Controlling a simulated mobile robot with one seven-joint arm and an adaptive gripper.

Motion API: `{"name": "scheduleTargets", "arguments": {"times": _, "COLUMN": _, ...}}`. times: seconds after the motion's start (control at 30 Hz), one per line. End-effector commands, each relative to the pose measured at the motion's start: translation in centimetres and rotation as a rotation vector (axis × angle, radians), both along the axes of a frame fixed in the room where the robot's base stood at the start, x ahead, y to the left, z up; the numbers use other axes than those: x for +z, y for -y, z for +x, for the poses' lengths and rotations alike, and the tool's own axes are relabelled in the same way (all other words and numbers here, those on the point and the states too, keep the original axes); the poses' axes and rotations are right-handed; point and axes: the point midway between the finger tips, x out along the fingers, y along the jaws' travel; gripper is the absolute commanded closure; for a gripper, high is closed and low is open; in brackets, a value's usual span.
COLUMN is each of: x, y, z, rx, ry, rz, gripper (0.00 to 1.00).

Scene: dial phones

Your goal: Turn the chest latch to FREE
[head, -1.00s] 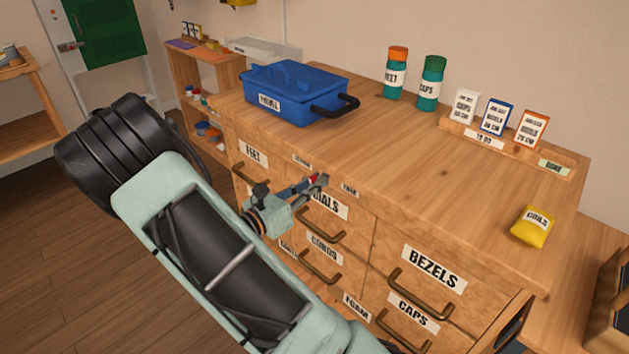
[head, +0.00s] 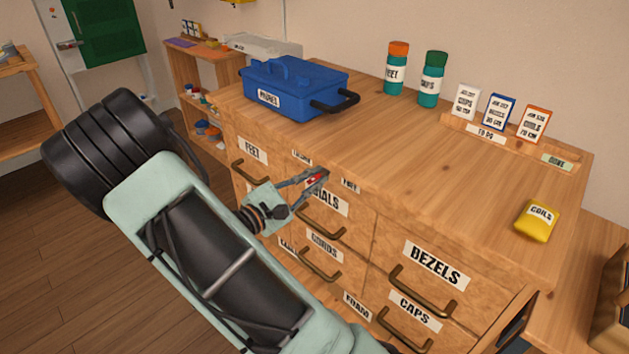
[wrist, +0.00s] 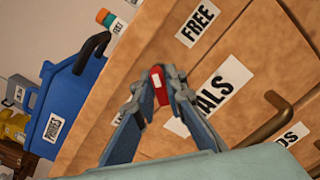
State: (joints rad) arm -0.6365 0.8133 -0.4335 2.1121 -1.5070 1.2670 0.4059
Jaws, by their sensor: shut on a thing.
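The chest latch is a small red piece with a white mark (wrist: 157,85) on the upper front of the wooden chest, above the drawer label ending in "IALS" (head: 328,201). It also shows as a red spot in the head view (head: 316,178). My gripper (wrist: 157,88) is shut on the latch, a fingertip on each side. A FREE label (wrist: 198,22) is at the top of the wrist view; its small plate (head: 350,185) sits right of the latch in the head view. Another small plate (head: 302,158) is on the left, its text unreadable. The fingers partly hide the latch, so its exact angle is unclear.
Drawer handles (head: 322,232) stick out just below my gripper. A blue toolbox (head: 290,85), two bottles (head: 396,68), small cards (head: 499,112) and a yellow COILS pouch (head: 536,220) stand on the chest top. Much of the top's middle is clear.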

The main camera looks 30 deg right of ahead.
Motion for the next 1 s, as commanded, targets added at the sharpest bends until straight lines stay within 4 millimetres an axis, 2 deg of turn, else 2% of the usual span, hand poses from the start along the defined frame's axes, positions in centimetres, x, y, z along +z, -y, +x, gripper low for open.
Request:
{"name": "scheduleTargets", "arguments": {"times": 0.3, "x": -0.1, "y": -0.08, "z": -0.02, "rx": 0.001, "ry": 0.099, "rz": 0.038, "gripper": 1.0}}
{"name": "scheduleTargets", "arguments": {"times": 0.8, "x": -0.07, "y": -0.08, "z": -0.02, "rx": 0.001, "ry": 0.116, "rz": 0.044, "gripper": 1.0}}
{"name": "scheduleTargets", "arguments": {"times": 0.83, "x": -0.07, "y": -0.08, "z": -0.02, "rx": 0.001, "ry": 0.115, "rz": 0.044, "gripper": 0.88}}
{"name": "scheduleTargets", "arguments": {"times": 0.97, "x": -0.06, "y": -0.06, "z": -0.01, "rx": 0.001, "ry": 0.115, "rz": 0.044, "gripper": 0.74}}
{"name": "scheduleTargets", "arguments": {"times": 1.0, "x": -0.05, "y": -0.05, "z": -0.02, "rx": 0.001, "ry": 0.115, "rz": 0.044, "gripper": 0.74}}
